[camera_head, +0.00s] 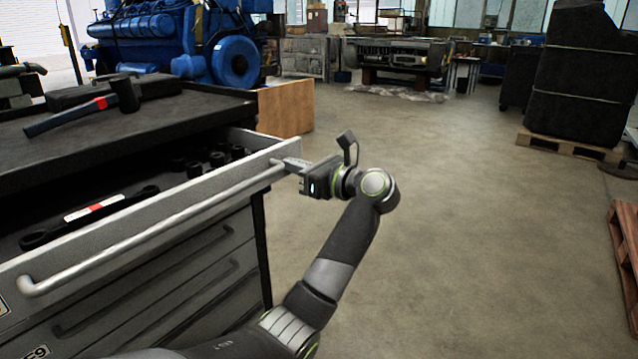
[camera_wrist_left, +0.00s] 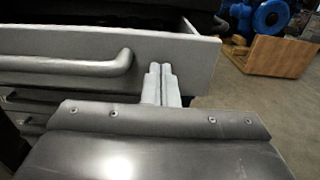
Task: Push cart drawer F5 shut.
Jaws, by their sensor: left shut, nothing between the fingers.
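A grey cart drawer (camera_head: 165,215) stands open at the top of the tool cart, with a long bar handle (camera_head: 150,235) across its front. Its label is cut off at the left edge, so I cannot read F5 on it. My left gripper (camera_head: 285,163) is shut and empty, its fingertips at the drawer front near the handle's far end. In the left wrist view the closed fingers (camera_wrist_left: 161,70) overlap the drawer front (camera_wrist_left: 190,58) just right of the handle end (camera_wrist_left: 122,62). I cannot tell whether they touch. My right gripper is not in view.
Sockets (camera_head: 210,160) and a wrench (camera_head: 90,217) lie inside the drawer. A hammer (camera_head: 90,106) lies on the cart top (camera_head: 150,125). Closed drawers (camera_head: 170,295) sit below. A wooden crate (camera_head: 286,107) stands behind the cart.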

